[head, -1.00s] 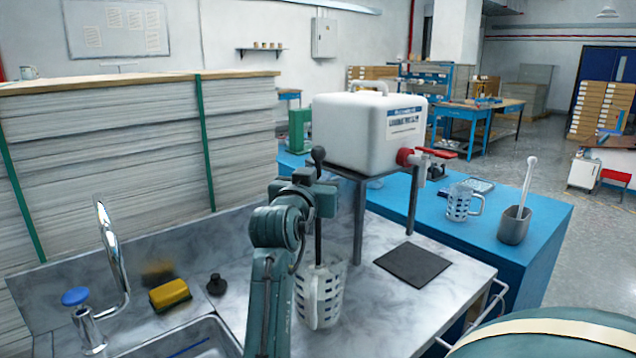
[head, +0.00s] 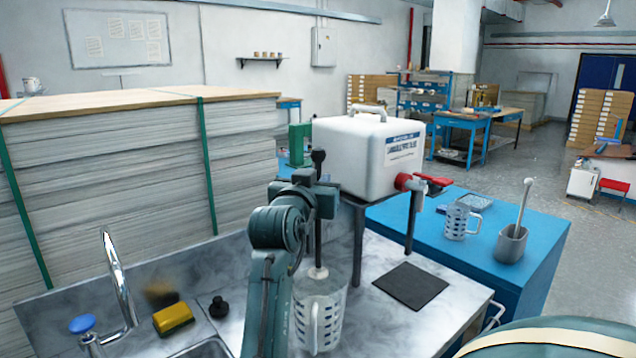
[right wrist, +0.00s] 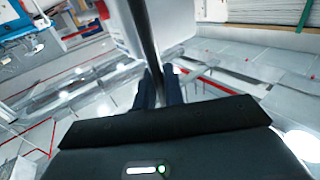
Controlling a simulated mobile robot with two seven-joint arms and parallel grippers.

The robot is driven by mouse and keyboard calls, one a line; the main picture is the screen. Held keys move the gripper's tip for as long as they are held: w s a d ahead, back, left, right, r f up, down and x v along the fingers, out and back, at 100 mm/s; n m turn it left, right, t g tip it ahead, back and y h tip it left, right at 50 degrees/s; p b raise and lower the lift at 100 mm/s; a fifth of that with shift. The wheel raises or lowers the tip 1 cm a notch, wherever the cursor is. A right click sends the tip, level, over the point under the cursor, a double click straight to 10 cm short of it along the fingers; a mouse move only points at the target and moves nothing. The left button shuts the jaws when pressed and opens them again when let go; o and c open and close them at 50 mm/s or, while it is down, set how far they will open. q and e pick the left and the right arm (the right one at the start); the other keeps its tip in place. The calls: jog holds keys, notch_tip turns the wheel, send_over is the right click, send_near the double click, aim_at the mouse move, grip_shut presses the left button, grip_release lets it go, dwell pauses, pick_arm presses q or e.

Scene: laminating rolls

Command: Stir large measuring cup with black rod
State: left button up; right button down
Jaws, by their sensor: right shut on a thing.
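The black rod (head: 318,235) stands upright, with a dark knob at its top and a pale lower end. My right gripper (head: 322,193) is shut on its upper part. The rod also shows between the fingers in the right wrist view (right wrist: 147,45). My left gripper is not in view.
A white jug (head: 365,155) with a red tap stands on a dark stand behind the cup. A black mat (head: 411,285) lies to the right. A sponge (head: 173,318), a black stopper (head: 218,307) and the faucet (head: 117,275) are left. A smaller cup (head: 456,222) stands on the blue table (head: 480,265).

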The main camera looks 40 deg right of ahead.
aim_at(317, 162)
dwell(0.4)
notch_tip(317, 162, up, 3)
jog(key=shift+f+p, duration=0.1)
jog(key=shift+p, duration=1.1)
jog(key=shift+r+p, duration=0.3)
jog(key=shift+r, duration=0.35)
